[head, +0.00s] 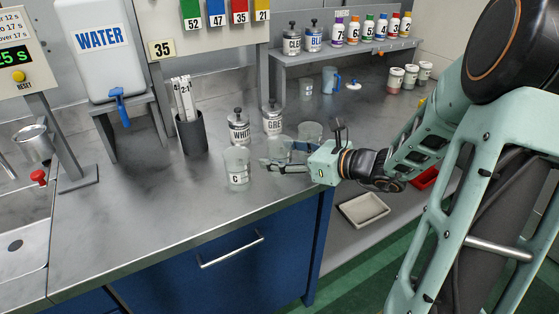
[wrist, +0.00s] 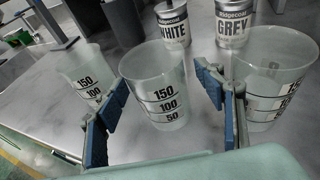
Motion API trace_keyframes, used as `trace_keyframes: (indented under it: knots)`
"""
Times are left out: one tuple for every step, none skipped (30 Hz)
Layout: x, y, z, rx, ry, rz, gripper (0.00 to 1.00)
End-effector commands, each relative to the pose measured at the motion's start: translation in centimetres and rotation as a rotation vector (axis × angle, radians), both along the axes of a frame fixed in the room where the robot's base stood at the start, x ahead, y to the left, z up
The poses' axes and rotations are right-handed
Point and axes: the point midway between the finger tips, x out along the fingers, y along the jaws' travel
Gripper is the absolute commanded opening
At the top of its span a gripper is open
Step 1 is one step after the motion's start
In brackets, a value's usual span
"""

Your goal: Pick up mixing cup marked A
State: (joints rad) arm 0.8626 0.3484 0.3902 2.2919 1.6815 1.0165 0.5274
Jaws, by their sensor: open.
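Three clear mixing cups stand on the metal counter by my gripper. The cup marked C (head: 237,170) is at the counter's front left of my gripper. A middle cup (head: 278,147) is partly hidden behind my fingers in the head view, and a third cup (head: 311,131) stands behind it to the right. In the wrist view, the middle cup (wrist: 165,100) appears between my spread fingers, with a left cup (wrist: 84,76) and a right cup (wrist: 266,75) beside it. I cannot read a letter A on any cup. My gripper (head: 272,163) is open and low over the counter.
The WHITE tin (head: 238,130) and GREY tin (head: 272,122) stand close behind the cups. A dark holder with strips (head: 192,133) is farther left. Bare counter (head: 150,220) lies at the front left. A shelf of toners (head: 345,48) is at the back.

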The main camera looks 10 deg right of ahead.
Motion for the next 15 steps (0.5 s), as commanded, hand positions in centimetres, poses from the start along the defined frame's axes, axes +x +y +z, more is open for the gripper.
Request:
trace_keyframes:
  knots:
    - [0.22, 0.2, -0.13, 0.0, 0.0, 0.0, 0.63]
    - [0.29, 0.26, -0.14, -0.001, -0.001, 0.0, 0.63]
    - [0.33, 0.29, -0.15, -0.001, 0.0, 0.0, 0.63]
    - [0.33, 0.29, -0.14, -0.001, 0.0, 0.0, 0.63]
    - [0.33, 0.28, -0.12, -0.002, 0.0, -0.001, 0.63]
    - [0.32, 0.26, -0.11, -0.002, 0.0, -0.001, 0.63]
    - [0.32, 0.26, -0.11, -0.002, 0.0, -0.001, 0.63]
    - [0.32, 0.26, -0.1, -0.002, 0.0, -0.001, 0.63]
    - [0.32, 0.26, -0.1, -0.002, 0.0, -0.001, 0.6]
    - [0.31, 0.25, -0.1, -0.002, 0.0, -0.001, 0.57]
    - [0.31, 0.25, -0.1, -0.002, 0.0, -0.001, 0.53]
    - [0.3, 0.24, -0.1, -0.002, 0.0, -0.001, 0.49]
    - [0.3, 0.24, -0.1, -0.002, 0.0, -0.001, 0.46]
    - [0.3, 0.24, -0.1, -0.002, 0.0, -0.001, 0.42]
    - [0.3, 0.24, -0.11, -0.002, 0.0, -0.001, 0.38]
